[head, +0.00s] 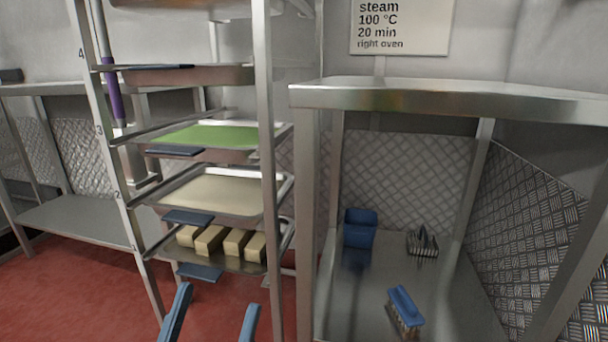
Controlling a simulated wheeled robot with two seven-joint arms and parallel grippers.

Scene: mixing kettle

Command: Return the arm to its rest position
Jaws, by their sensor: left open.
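My left gripper (211,316) shows at the bottom edge, left of centre. Its two blue fingers are apart with nothing between them. It is in front of the lower part of a metal tray rack (268,180), below a tray with several pale blocks (238,243). The rest of my left arm is out of the picture. My right gripper is not in view.
The rack also holds a tray with a pale layer (215,194) and one with a green layer (210,136). At right, a steel table (440,97) has a lower shelf with a blue container (360,230) and a blue brush (404,308). Red floor is open at lower left.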

